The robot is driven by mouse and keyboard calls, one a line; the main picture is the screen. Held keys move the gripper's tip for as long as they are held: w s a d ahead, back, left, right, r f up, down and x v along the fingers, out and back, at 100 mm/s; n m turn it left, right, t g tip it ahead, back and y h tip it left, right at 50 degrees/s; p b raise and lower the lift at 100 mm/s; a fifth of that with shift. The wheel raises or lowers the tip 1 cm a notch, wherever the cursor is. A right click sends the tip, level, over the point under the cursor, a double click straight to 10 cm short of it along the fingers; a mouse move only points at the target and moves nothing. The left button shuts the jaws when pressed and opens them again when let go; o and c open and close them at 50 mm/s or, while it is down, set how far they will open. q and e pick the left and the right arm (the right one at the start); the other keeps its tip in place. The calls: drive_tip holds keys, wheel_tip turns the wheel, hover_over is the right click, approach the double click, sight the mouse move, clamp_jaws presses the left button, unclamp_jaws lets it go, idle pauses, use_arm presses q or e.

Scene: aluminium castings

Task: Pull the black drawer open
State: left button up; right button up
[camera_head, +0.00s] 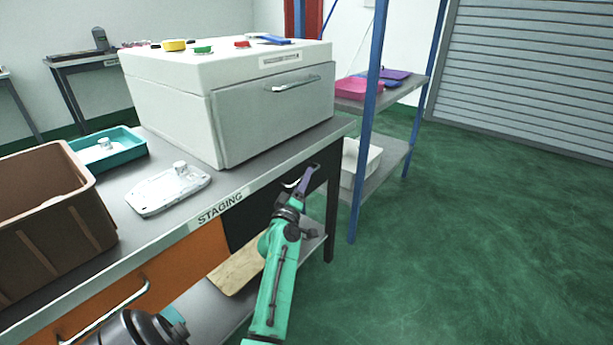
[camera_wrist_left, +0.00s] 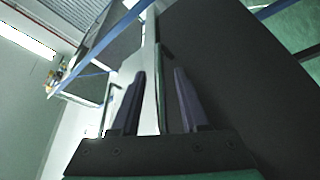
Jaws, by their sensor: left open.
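The black drawer (camera_head: 240,222) is under the staging table, right of an orange drawer. Its front looks flush, and the arm covers part of it. Its metal handle (camera_head: 292,184) shows near the table's right corner. My left gripper (camera_head: 305,178) is open at the handle. In the left wrist view the two dark fingers of my left gripper (camera_wrist_left: 158,95) are apart, with a thin bar, seemingly the handle (camera_wrist_left: 162,90), between them. The black drawer front (camera_wrist_left: 225,75) fills the right side there. Whether the fingers touch the bar, I cannot tell. My right gripper is out of view.
On the staging table (camera_head: 240,183) are a white box-like cabinet (camera_head: 170,110), a casting (camera_head: 165,190), a teal tray (camera_head: 122,155) and a brown crate (camera_head: 100,225). A blue-post shelf (camera_head: 362,150) stands close right of the drawer. Green floor is free in front.

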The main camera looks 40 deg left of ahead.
use_arm(q)
drive_tip(key=shift+x, duration=0.8)
clamp_jaws()
idle(0.8)
